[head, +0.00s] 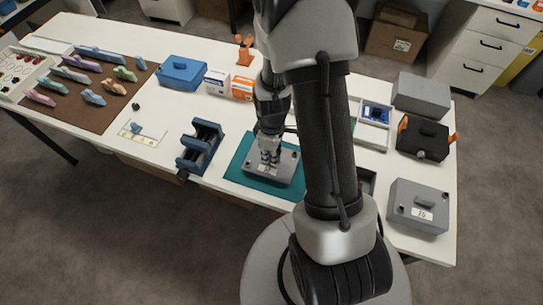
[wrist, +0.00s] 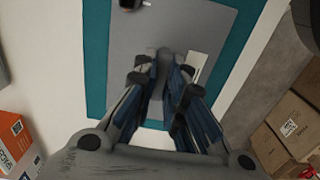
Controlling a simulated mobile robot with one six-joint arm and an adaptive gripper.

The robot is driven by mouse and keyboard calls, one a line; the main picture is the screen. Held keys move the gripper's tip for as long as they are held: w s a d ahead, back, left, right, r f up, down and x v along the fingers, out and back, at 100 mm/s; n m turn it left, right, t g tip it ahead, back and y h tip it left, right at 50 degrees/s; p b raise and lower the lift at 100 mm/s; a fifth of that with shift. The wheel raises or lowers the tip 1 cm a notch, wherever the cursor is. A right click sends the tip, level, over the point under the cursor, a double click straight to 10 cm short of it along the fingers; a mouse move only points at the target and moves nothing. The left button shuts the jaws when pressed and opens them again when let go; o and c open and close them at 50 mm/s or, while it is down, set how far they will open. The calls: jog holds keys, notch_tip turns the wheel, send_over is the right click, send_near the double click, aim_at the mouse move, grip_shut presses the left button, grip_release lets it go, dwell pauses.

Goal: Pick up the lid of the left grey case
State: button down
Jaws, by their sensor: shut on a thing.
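The left grey case (head: 286,176) sits on a teal mat (head: 243,181) near the table's front edge, partly hidden behind my arm. Its flat grey lid (wrist: 205,22) fills the upper middle of the wrist view, with a white label (wrist: 196,66) and a dark knob (wrist: 128,4). My gripper (head: 269,156) points down over the middle of the lid. In the wrist view, my gripper's fingertips (wrist: 166,60) are close together on the lid's handle, which they mostly hide. I cannot tell whether the lid is raised off the case.
A second grey case (head: 418,207) with a label stands at the right. A black case with orange clips (head: 424,138) and a grey box (head: 422,96) stand behind it. A blue vise-like fixture (head: 200,147) is left of the mat. Small cartons (head: 217,81) stand behind.

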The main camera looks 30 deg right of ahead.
notch_tip(320, 180, up, 19)
jog(key=p, duration=0.6)
jog(key=shift+f, duration=0.2)
